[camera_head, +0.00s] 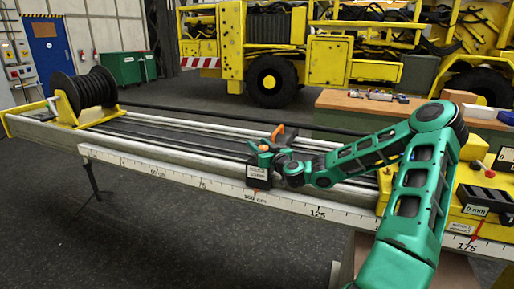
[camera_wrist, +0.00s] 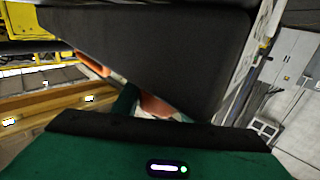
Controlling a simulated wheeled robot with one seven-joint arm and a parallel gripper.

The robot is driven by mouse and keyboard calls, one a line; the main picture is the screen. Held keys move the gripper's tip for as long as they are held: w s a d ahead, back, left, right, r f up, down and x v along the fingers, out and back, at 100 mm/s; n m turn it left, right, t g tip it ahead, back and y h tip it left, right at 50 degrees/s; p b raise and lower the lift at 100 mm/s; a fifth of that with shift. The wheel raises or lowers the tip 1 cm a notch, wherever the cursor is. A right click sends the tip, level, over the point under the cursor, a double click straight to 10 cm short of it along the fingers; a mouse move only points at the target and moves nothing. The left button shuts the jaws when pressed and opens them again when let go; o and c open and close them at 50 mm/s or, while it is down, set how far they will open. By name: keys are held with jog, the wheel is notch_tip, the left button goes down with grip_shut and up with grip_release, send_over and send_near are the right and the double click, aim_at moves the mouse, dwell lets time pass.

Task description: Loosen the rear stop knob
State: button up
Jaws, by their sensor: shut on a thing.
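The stop is a dark block with a white label (camera_head: 258,172), seated on the boom's near rail by the scale, close to the 100 cm mark. An orange knob (camera_head: 278,132) shows above it, partly covered by my gripper. My gripper (camera_head: 266,147) is at the top of the stop, with its green fingers closed around the orange part. In the wrist view, orange pieces of the knob (camera_wrist: 155,105) show behind a large dark block and a green finger. Most of the knob is hidden there, so its turn cannot be read.
The long boom (camera_head: 150,150) carries a black cable reel (camera_head: 92,88) at its left end. A yellow carriage (camera_head: 480,195) with labelled dark parts is at right. A wooden-topped workbench (camera_head: 350,101) stands behind, with a yellow truck (camera_head: 330,62) beyond. Floor at front left is clear.

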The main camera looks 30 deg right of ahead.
jog(key=n+y, duration=0.1)
jog(key=y, duration=0.1)
jog(key=a+n+y, duration=0.1)
jog(key=n+y, duration=0.1)
jog(key=y, duration=0.1)
jog(key=shift+n, duration=0.3)
jog(key=n+g+y, duration=0.1)
jog(key=y, duration=0.1)
jog(key=a+n+g+y, duration=0.1)
jog(key=n+y, duration=0.1)
jog(key=n+g+y, duration=0.1)
jog(key=y, duration=0.1)
jog(key=shift+s+a+n+y, duration=0.2)
jog(key=shift+s+n+y, duration=0.1)
jog(key=shift+y, duration=0.1)
jog(key=n+g+y, duration=0.2)
jog(key=g, duration=0.1)
jog(key=n+g+y, duration=0.1)
jog(key=y, duration=0.1)
jog(key=shift+s+a, duration=0.4)
jog(key=shift+s+a+n+g+y, duration=0.2)
jog(key=shift+n+g+y, duration=0.4)
jog(key=shift+n+g, duration=0.5)
jog(key=shift+s+a+n+g+y, duration=0.1)
jog(key=shift+s+n+g+y, duration=0.2)
jog(key=shift+n+g+y, duration=0.7)
jog(key=shift+g+h, duration=0.3)
jog(key=shift+g, duration=0.3)
jog(key=o, duration=1)
